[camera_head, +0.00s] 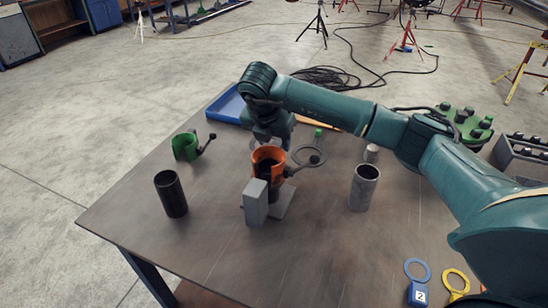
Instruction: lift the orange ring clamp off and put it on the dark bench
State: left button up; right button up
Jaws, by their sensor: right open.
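The orange ring clamp (264,170) sits around a dark upright pipe near the middle of the dark bench (235,262). A grey block (255,202) stands in front and hides the lower part of the pipe. My right gripper (268,143) is open, directly above and behind the clamp's top edge. Its fingers are small and partly hidden, so I cannot tell whether they touch the clamp. My left gripper is not in view.
A green clamp (186,147) stands at the left back. A black tube (171,194) is at the left and a grey tube (363,188) at the right. A blue tray (228,104) lies at the back. The bench front is clear.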

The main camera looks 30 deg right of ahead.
aim_at(275, 146)
jog(key=shift+x, duration=1.95)
jog(key=shift+c, duration=0.6)
grip_shut()
